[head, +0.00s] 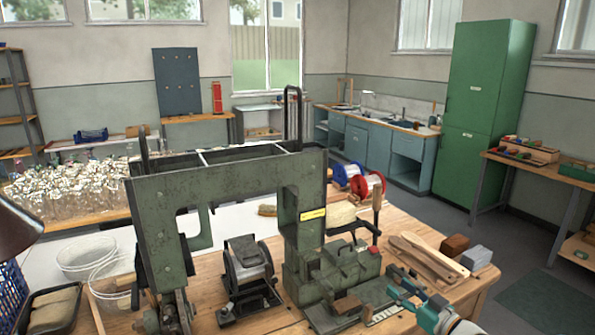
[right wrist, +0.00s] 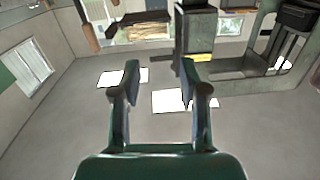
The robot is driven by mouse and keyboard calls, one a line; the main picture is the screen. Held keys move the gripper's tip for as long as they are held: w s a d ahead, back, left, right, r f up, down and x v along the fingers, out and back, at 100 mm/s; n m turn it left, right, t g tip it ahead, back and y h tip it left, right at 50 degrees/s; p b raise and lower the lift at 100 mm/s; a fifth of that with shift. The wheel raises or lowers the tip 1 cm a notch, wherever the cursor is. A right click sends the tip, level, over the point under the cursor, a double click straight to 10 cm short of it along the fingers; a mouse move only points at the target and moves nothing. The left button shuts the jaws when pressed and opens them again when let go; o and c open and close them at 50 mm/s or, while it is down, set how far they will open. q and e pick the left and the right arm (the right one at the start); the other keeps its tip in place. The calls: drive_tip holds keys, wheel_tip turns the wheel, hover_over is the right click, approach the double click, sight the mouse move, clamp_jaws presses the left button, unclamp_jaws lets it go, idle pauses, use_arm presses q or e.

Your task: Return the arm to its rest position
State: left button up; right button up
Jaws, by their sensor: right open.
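My right gripper (head: 402,298) shows at the lower right of the head view, beside the front right part of the green tufting machine (head: 225,190). In the right wrist view its two fingers (right wrist: 160,78) stand apart with nothing held between them. Whether the fingers touch the machine's bed cannot be told from the head view. The green frame of the machine stands on the wooden workbench (head: 480,292). I cannot make out my left gripper in either view.
Wooden brush handles (head: 430,258), a brown block (head: 454,245) and a grey block (head: 477,257) lie at the bench's right. A red spool (head: 368,187) and a blue spool (head: 345,172) stand behind the machine.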

drive_tip(key=s+a+f+m+g+h, duration=0.1)
drive_tip(key=s+a+f+m+g, duration=0.1)
drive_tip(key=s+a+f, duration=0.35)
drive_tip(key=s+a+f+m+g+h, duration=0.1)
drive_tip(key=s+a+f+m+g, duration=0.15)
drive_tip(key=f, duration=0.55)
drive_tip(key=s+a+f+m+g, duration=0.1)
drive_tip(key=s+a+f+m, duration=0.1)
drive_tip(key=s+a+f, duration=0.4)
drive_tip(key=s+f+g+h, duration=0.1)
drive_tip(key=s+f+g, duration=0.2)
drive_tip(key=s, duration=0.5)
drive_tip(key=s+f+g+h, duration=0.1)
drive_tip(key=s+f+g, duration=0.2)
drive_tip(key=s, duration=0.6)
drive_tip(key=s+f+m+g, duration=0.1)
drive_tip(key=s+f+g, duration=0.2)
drive_tip(key=s, duration=0.6)
drive_tip(key=shift+d+f+h, duration=0.15)
drive_tip(key=shift+f+h, duration=0.25)
drive_tip(key=shift+f, duration=0.4)
